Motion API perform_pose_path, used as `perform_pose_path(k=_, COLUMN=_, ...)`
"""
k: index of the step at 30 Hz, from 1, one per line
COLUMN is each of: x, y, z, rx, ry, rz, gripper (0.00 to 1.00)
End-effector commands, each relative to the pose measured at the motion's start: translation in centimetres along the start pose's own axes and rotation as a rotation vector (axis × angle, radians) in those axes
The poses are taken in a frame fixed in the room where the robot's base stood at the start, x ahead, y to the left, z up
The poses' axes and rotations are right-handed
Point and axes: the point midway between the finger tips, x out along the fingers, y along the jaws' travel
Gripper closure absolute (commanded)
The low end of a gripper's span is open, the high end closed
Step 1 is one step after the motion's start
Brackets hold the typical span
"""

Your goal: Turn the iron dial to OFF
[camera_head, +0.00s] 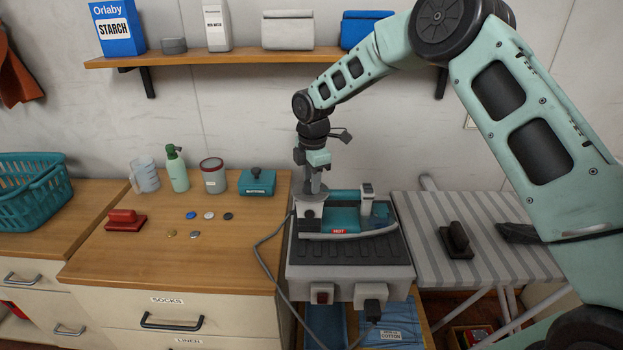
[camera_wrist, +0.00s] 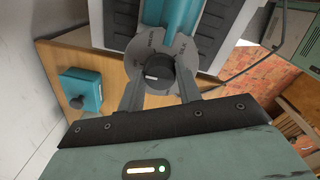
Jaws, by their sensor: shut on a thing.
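The teal iron (camera_head: 345,217) rests on a grey stand, with a red HOT label on its near side. In the wrist view its dial is a black round knob (camera_wrist: 158,74) on a grey lettered plate (camera_wrist: 187,47). A white mark on the knob points toward the left in that view. The plate's lettering is too small to read surely. My gripper (camera_wrist: 160,88) is shut on the knob, one finger on each side. In the head view my gripper (camera_head: 312,188) comes down from above onto the iron's left end, and the knob is hidden there.
The grey stand (camera_head: 350,272) has a red switch and a cord on its left. The wooden counter (camera_head: 120,262) holds a teal box (camera_head: 257,182), bottles, a can and small buttons. A striped ironing board (camera_head: 490,265) with a dark brush (camera_head: 458,240) stands right. A shelf (camera_head: 260,57) hangs behind my arm.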

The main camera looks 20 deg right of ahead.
Motion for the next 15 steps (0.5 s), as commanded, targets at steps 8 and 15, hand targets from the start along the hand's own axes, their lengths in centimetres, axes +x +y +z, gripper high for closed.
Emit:
perform_pose_path(k=8, x=-0.04, y=0.05, z=0.11, rx=-0.001, ry=-0.001, rz=0.002, gripper=0.88)
perform_pose_path(k=15, x=-0.03, y=0.04, z=0.09, rx=0.0, ry=-0.001, rz=0.001, gripper=0.44)
